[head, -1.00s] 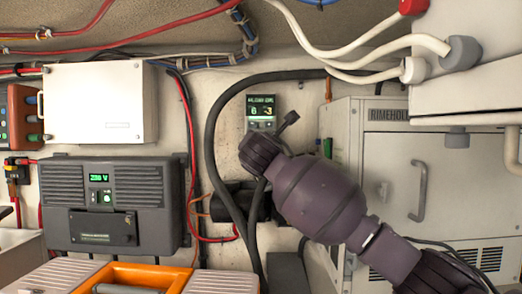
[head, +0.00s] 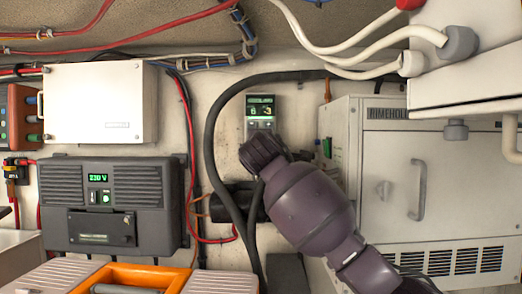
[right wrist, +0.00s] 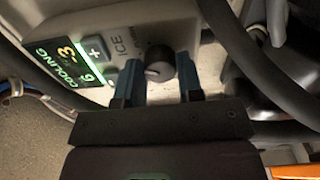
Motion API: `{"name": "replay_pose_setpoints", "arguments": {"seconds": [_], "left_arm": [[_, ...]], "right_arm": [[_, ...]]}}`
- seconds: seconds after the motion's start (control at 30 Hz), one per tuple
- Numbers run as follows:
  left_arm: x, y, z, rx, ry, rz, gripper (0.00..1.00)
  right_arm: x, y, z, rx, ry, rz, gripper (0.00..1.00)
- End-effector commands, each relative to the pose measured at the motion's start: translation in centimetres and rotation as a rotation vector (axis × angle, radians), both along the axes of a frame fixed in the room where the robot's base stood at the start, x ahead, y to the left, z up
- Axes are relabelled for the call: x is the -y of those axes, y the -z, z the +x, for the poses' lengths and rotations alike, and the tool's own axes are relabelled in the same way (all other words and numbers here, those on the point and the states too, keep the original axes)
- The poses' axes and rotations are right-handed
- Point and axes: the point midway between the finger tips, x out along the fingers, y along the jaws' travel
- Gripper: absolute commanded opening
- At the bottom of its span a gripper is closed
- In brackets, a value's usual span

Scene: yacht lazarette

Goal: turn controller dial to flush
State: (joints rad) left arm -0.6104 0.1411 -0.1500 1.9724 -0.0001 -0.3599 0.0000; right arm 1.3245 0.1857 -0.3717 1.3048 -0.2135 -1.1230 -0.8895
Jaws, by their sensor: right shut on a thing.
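The controller (head: 261,108) is a small pale unit on the back wall with a green-lit display. In the right wrist view the controller (right wrist: 120,38) shows at an angle; its display (right wrist: 70,60) reads "COOLING" with a 6 and a -3. Its dark round dial (right wrist: 160,66) has a pale pointer mark. My right gripper (right wrist: 164,78) is shut on the dial, with a blue finger on each side of it. In the head view my right wrist and forearm hide the dial and the fingertips. My left gripper is not in view.
A dark hose (head: 211,150) arcs close around the controller's left and top. A white cabinet (head: 385,190) with a handle stands to the right. A grey inverter (head: 110,205) and a white box (head: 100,103) are on the left wall. An orange toolbox (head: 135,272) is below.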

Motion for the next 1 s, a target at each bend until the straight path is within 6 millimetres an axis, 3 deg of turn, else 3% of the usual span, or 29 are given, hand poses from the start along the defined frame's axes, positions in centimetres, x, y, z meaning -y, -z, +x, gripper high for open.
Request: {"name": "replay_pose_setpoints", "arguments": {"seconds": [0.6, 1.0], "left_arm": [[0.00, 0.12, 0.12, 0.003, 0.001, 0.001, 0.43], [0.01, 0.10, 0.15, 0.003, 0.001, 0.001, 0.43]], "right_arm": [[-0.15, 0.27, 0.00, -0.004, -0.001, 0.559, 0.10], [-0.09, 0.28, 0.02, -0.003, 0.001, 0.758, 0.10]]}}
